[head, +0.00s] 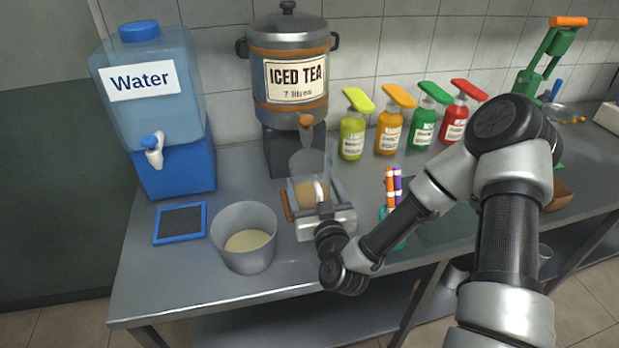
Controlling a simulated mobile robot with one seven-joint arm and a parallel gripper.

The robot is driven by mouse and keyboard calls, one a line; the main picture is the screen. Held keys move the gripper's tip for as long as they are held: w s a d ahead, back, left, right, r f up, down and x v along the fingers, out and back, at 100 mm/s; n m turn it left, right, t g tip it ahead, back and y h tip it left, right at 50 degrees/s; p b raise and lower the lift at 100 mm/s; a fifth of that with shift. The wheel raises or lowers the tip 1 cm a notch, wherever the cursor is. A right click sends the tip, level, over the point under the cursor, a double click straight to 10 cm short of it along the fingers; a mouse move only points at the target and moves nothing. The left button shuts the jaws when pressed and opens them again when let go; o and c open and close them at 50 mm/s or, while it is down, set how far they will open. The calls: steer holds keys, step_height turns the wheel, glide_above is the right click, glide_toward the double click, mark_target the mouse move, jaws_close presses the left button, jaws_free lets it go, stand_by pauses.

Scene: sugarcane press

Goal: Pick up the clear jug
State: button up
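A clear jug-like vessel (308,165) stands under the tap of the iced tea dispenser, with a tan colour showing in its lower part. My gripper (317,190) is at the front of this vessel, its pale body covering the lower front. The fingers are small and partly hidden, so I cannot tell whether they are open or shut, or touch the vessel. A wider see-through grey container (245,238) with cream-coloured contents stands to the left of my gripper, apart from it.
The iced tea dispenser (288,75) and water dispenser (150,100) stand behind. A blue-framed dark pad (180,223) lies at left. Several pump bottles (389,130) line the wall. Orange and purple markers (391,187) stand right of my gripper. The counter's front left is clear.

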steer(key=p+v, duration=0.8)
steer(key=v, duration=0.5)
steer(key=shift+s+d, duration=0.3)
